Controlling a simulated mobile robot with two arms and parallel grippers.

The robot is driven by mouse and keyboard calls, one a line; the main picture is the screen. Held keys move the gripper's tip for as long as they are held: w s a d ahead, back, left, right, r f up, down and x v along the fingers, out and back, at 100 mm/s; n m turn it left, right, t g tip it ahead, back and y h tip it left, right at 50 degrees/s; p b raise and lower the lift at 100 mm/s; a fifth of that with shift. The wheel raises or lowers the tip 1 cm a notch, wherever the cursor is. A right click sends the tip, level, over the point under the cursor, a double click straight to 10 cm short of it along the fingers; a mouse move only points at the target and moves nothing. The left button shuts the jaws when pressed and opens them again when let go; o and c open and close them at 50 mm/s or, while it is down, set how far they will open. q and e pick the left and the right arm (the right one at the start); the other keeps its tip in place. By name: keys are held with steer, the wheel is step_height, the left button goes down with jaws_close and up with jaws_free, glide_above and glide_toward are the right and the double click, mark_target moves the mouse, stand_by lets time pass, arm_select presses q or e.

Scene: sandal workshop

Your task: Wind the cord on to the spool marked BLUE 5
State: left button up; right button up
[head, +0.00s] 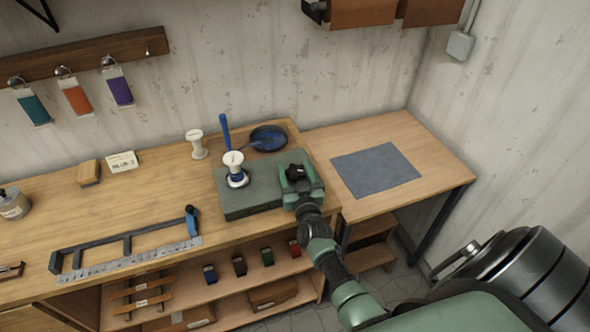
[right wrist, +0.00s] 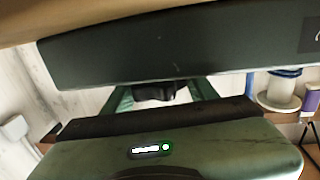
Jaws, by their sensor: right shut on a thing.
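A white spool (head: 234,158) with some blue cord around its lower part stands upright on a grey-green block (head: 243,206) on the bench. Any mark on it is too small to read. It also shows at the right of the right wrist view (right wrist: 279,92). A blue cord coil lies in a dark round dish (head: 283,132) behind the block. My right gripper (head: 298,177) is at the block's right end, shut on a small black piece (right wrist: 155,91). What that piece joins is hidden. My left gripper is not in view.
Another white spool (head: 197,146) stands behind the block. A blue upright post (head: 225,132) rises beside it. A white lettered card (head: 122,161) and a wooden block (head: 89,172) lie left. A dark frame (head: 125,244) is at the front. The right table (head: 425,150) has a grey mat.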

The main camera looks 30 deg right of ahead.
mark_target(297, 178)
steer(key=shift+r, duration=0.15)
steer(key=o, duration=1.4)
steer(key=shift+c, duration=0.2)
steer(key=shift+s+a+f, duration=0.2)
steer(key=shift+s, duration=0.2)
steer(key=b+v, duration=0.1)
steer(key=v, duration=0.5)
steer(key=shift+s+a+r, duration=0.1)
steer(key=shift+s+a, duration=0.05)
steer(key=shift+s, duration=0.25)
